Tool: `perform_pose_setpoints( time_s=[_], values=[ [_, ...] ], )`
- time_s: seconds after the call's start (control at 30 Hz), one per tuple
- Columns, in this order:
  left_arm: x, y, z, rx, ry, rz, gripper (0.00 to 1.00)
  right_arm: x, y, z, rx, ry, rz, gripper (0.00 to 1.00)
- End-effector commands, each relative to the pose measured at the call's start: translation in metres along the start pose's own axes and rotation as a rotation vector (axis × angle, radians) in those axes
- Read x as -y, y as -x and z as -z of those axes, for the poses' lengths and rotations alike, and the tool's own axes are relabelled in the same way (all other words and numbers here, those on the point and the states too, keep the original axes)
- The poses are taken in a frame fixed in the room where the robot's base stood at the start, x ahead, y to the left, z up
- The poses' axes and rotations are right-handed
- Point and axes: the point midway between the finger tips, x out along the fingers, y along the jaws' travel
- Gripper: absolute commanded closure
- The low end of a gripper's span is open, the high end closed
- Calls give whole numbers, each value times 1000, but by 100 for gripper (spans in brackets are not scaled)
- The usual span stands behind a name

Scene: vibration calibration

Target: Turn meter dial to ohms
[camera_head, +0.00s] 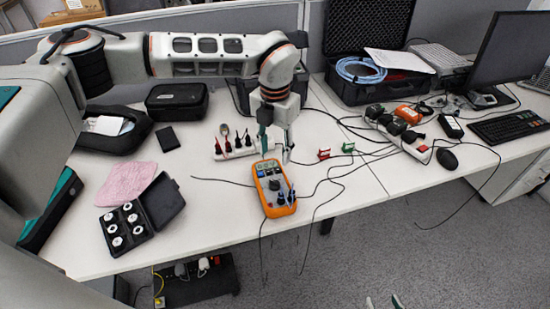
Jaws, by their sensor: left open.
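The orange multimeter (294,206) lies face up near the front edge of the white table. Its dark round dial (276,185) is on the middle of its face, but the markings and pointer are too small to read. Dark plugs with leads are at its lower end. My left gripper (275,155) points down above the far end of the meter, by the display. Its fingers are apart with nothing between them; I cannot tell whether a fingertip touches the meter. Two small tips (384,302) at the bottom edge look like my right gripper, mostly cut off.
Thin black cables run across the table around the meter. A screwdriver rack (234,153) stands behind it. An open black case of weights (162,206) and a pink cloth (124,184) lie left. A power strip (397,138), mouse (447,158) and keyboard (511,126) are right.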

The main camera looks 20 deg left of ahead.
Motion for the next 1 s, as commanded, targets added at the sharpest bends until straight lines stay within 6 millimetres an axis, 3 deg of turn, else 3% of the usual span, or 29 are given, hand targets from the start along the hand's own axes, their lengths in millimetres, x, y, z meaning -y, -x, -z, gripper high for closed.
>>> perform_pose_setpoints(
  time_s=[0.43, 0.77, 1.0],
  values=[
    [0, -1, 0, 1, -1, 0, 59, 1, -2, -4, 1, -1, 0, 60],
    [-1, -51, 4, -6, -2, 0, 59, 10, -24, -56, 34, 1, 7, 60],
    [0, -70, 4, -3, 0, 0, 59, 7, -24, -52, 29, 7, 2, 60]
  ],
)
